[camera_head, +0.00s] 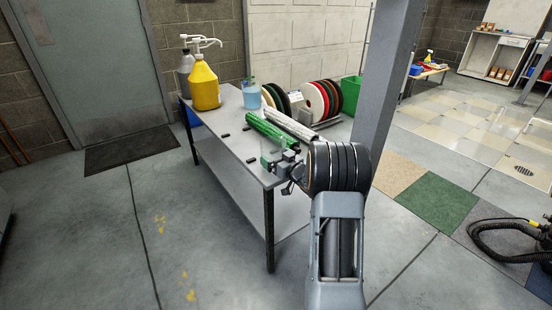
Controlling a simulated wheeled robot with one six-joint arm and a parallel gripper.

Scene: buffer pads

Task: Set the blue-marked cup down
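A light-blue, cup-like container (250,97) stands upright on the grey table, behind the rolls and right of the yellow jug. I cannot tell whether it is the blue-marked cup, as any marking is too small to read. My gripper (274,161) is over the near right end of the table (228,146), just in front of the near end of a green roll (272,131). A small pale and green shape shows at its fingers. My arm hides part of that area, so I cannot tell whether the fingers hold something. The gripper is well apart from the light-blue container.
A yellow pump jug (204,87) and a grey pump jug (186,69) stand at the table's far left. A white roll (290,124) lies beside the green one. Round pads (316,100) stand in a rack behind.

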